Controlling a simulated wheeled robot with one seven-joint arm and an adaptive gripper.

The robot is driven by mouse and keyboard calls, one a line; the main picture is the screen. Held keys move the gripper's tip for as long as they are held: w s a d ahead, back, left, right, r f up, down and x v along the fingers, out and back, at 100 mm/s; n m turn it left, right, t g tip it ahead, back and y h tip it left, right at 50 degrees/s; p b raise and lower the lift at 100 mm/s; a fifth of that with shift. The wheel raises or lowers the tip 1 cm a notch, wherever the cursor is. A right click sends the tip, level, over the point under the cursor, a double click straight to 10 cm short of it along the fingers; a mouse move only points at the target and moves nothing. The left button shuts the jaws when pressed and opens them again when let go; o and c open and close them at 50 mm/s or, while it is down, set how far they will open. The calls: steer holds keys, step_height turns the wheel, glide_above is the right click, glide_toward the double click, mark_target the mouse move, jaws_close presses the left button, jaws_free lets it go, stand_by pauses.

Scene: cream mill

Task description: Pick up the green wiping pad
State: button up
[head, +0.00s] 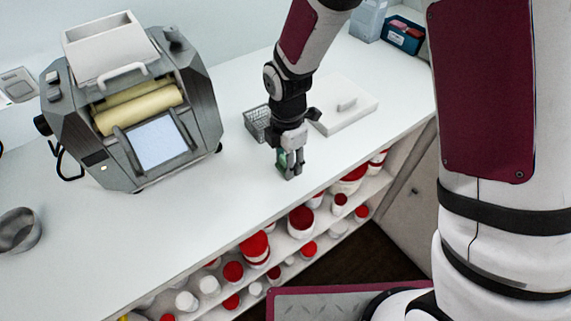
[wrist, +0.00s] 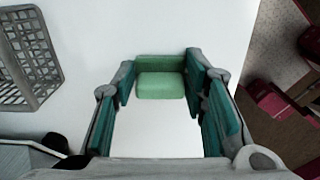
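The green wiping pad (wrist: 161,84) is a small light-green block on the white worktop in the wrist view. It lies between the far ends of my gripper's two teal-lined fingers. My gripper (head: 289,171) points down at the worktop near its front edge in the head view. The fingers are spread wide apart, with a narrow gap on the pad's left and the right finger very close to its right side. I cannot tell whether that right finger touches it. In the head view the pad is mostly hidden by the fingers.
A grey wire basket (head: 257,123) stands just behind my gripper, also at left in the wrist view (wrist: 28,58). A white board (head: 345,105) lies behind right. Red-lidded jars (head: 300,222) fill the shelf below.

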steer(key=shift+c, duration=0.4)
steer(key=shift+r, duration=0.85)
step_height(320, 180, up, 2)
steer(key=shift+s+r+b, duration=0.1)
steer(key=shift+s+b, duration=0.05)
steer(key=shift+b, duration=0.15)
steer(key=s+r, duration=0.1)
steer(key=s, duration=1.4)
steer(key=shift+s, duration=0.35)
